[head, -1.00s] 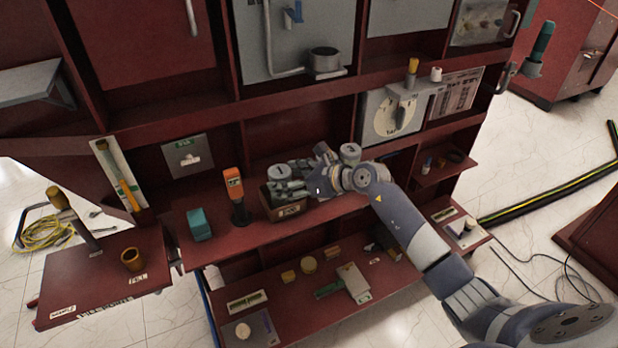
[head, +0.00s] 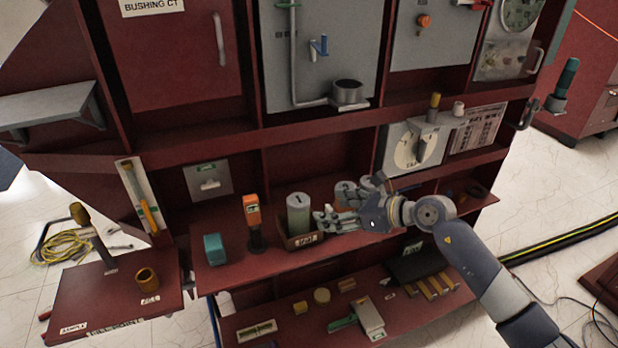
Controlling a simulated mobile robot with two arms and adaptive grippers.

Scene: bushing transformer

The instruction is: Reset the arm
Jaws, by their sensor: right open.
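My right arm comes in from the lower right. Its gripper (head: 346,206) is open over the middle shelf, with its fingers pointing left. A grey-green cylinder (head: 298,216) with a numbered top stands upright in a small labelled box (head: 304,240), just left of the fingers. I see a gap between the lower finger and the cylinder, but cannot tell the depth. A second cylinder (head: 343,188) stands behind the gripper and is partly hidden by it. My left gripper is out of view.
An orange-and-black tool (head: 252,222) and a teal block (head: 214,249) stand left on the shelf (head: 275,262). A dial panel (head: 409,150) is behind the right arm. Small parts lie on the lower shelf (head: 295,326). A side tray (head: 110,300) holds a brass cup (head: 148,279).

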